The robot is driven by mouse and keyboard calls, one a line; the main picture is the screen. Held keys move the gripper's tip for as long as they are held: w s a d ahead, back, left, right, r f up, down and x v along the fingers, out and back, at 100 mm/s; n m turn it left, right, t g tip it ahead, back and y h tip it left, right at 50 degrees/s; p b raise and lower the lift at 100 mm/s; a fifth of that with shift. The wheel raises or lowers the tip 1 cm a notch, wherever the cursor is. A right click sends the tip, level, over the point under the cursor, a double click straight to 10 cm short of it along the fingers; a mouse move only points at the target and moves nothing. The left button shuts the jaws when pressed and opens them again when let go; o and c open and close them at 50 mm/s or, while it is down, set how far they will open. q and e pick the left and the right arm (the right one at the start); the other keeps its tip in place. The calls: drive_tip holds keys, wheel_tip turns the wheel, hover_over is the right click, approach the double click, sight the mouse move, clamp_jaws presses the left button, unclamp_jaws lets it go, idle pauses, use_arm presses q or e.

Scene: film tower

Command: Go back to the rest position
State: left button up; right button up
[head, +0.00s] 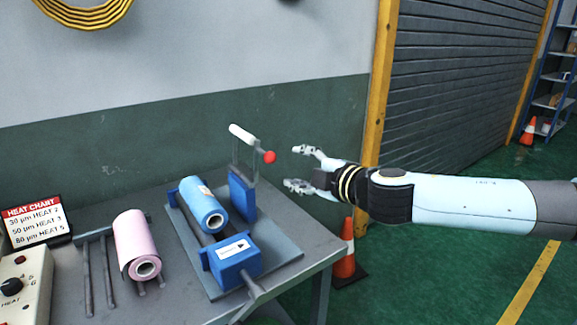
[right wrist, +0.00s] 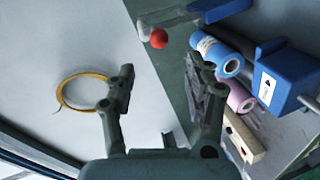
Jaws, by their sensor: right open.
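My right gripper (head: 297,168) is open and empty in the head view, just right of the table's right end. Its fingers point left, toward the red ball knob (head: 269,157) on the upright frame of a blue roll stand (head: 240,195), with a gap between. In the right wrist view the open fingers (right wrist: 160,100) show nothing between them but wall, with the red knob (right wrist: 158,38) beyond. My left gripper is not in view.
A blue film roll (head: 203,208) lies on the stand. A pink roll (head: 134,240), a heat chart (head: 35,222) and a control box (head: 22,285) are on the grey table (head: 185,305). An orange cone (head: 345,255) stands beside the table. Open green floor lies at right.

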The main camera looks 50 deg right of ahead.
drive_tip(key=s+a+f+m+g+y, duration=0.1)
drive_tip(key=s+a+f+m+g, duration=0.4)
drive_tip(key=s+a, duration=0.45)
drive_tip(key=s+a+f+m+g+y, duration=0.1)
drive_tip(key=s+a+f+m+g, duration=0.2)
drive_tip(key=s+a+m+g, duration=0.55)
drive_tip(key=s+d+f+n+b, duration=0.1)
drive_tip(key=s+f+b, duration=0.15)
drive_tip(key=f, duration=1.05)
drive_tip(key=s+d+f+b, duration=0.1)
drive_tip(key=f+b, duration=0.3)
drive_tip(key=f, duration=0.8)
drive_tip(key=s+f+n+b, duration=0.1)
drive_tip(key=s+f+b, duration=0.15)
drive_tip(key=f, duration=1.05)
drive_tip(key=s+d+f+b, duration=0.1)
drive_tip(key=s+f+b, duration=0.5)
drive_tip(key=s+f, duration=1.1)
wheel_tip(320, 180, down, 3)
drive_tip(key=shift+s+f+g+b, duration=0.15)
drive_tip(key=shift+g+b, duration=0.25)
drive_tip(key=shift+g, duration=0.05)
